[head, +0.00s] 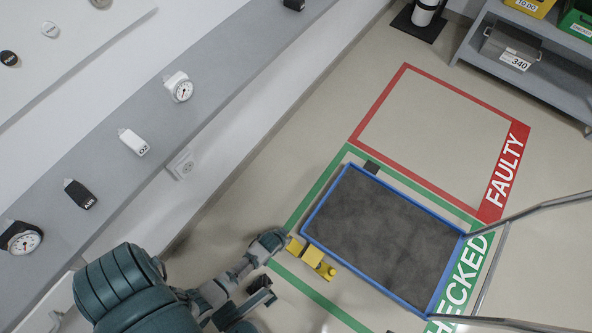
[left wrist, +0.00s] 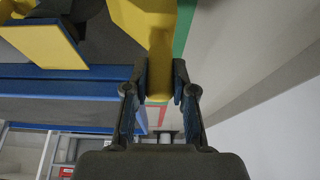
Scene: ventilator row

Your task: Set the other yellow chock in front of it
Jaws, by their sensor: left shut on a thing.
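My left gripper (head: 284,241) reaches in from the lower left to the near left corner of the cart (head: 318,208), a low platform with a blue rim and a dark top. In the left wrist view the gripper (left wrist: 160,88) is shut on a yellow chock (left wrist: 158,50), between its fingertips. The held chock (head: 296,247) shows beside the cart's corner. A second yellow piece (left wrist: 42,42), seemingly the other chock, shows to the left in the wrist view, with a dark part, perhaps a wheel, beside it. Whether the held chock touches the floor or wheel is unclear. My right gripper is out of view.
The cart stands in the green CHECKED outline (head: 310,290). The red FAULTY outline (head: 405,68) beyond it is empty. Metal rails (head: 540,212) rise at the cart's right. A wall ledge with gauges (head: 180,88) runs along the left. A shelf (head: 550,70) stands upper right.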

